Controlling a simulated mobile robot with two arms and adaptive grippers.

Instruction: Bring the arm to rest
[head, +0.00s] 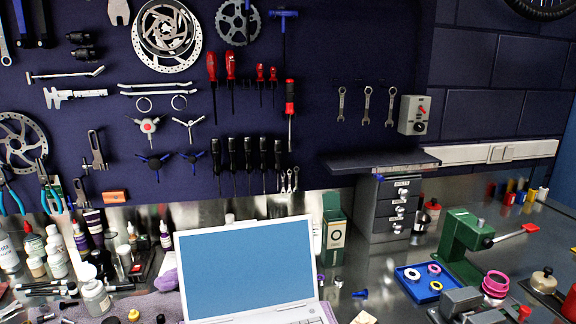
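The head view shows neither of my arms and neither gripper, so their states are hidden. The view takes in the bike bench (370,270) and the dark tool wall (330,130) behind it. No thing is seen in a gripper.
An open laptop (245,268) stands at the front middle. Bottles (55,250) crowd the left. A grey drawer cabinet (388,208), a green press (462,240), a blue tray (412,285) and a grey vise (465,303) stand at the right.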

